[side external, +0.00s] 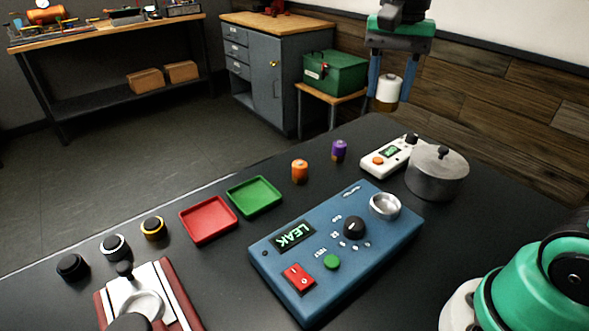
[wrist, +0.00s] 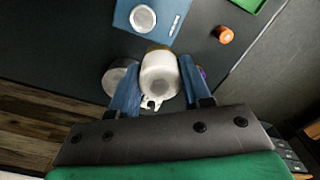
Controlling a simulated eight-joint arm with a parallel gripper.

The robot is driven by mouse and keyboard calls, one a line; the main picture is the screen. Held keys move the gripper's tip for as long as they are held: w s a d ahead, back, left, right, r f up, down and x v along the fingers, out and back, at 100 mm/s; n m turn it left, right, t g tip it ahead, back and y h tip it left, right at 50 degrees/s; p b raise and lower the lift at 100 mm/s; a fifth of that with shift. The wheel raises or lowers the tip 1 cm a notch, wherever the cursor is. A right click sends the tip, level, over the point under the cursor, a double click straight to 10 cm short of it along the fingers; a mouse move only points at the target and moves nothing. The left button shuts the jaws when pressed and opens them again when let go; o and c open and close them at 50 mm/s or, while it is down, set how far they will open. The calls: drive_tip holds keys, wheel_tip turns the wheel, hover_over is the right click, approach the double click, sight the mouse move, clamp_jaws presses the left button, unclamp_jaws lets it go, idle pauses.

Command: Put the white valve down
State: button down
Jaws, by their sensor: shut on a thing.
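The white valve (side external: 389,89) is a short white cylinder with a brownish-gold lower end. My gripper (side external: 388,92) is shut on it, with one blue finger on each side, and holds it in the air above the far right of the table. In the wrist view the white valve (wrist: 160,76) sits between the two blue fingers. It hides part of the table below.
Below are a lidded metal pot (side external: 437,173), a white handheld meter (side external: 388,157), a purple valve (side external: 339,151) and an orange valve (side external: 300,171). A blue tester (side external: 335,250) reads LEAK and has a round metal cup (side external: 385,205). Green (side external: 254,196) and red (side external: 208,219) trays look empty.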

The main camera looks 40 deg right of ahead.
drive_tip(key=w+a+f+n, duration=0.3)
drive_tip(key=w+f+n, duration=0.2)
drive_tip(key=n, duration=0.6)
drive_tip(key=shift+w+a+f+n, duration=0.3)
drive_tip(key=shift+w+f, duration=0.1)
drive_tip(key=shift+w, duration=0.25)
drive_tip(key=s+a+r, duration=0.2)
drive_tip(key=s+a, duration=0.2)
drive_tip(key=s, duration=0.5)
drive_tip(key=s+a+r, duration=0.1)
drive_tip(key=s+a, duration=0.4)
drive_tip(key=s, duration=0.4)
wheel_tip(320, 180, down, 18)
drive_tip(key=shift+s+r, duration=0.1)
drive_tip(key=shift+f, duration=0.85)
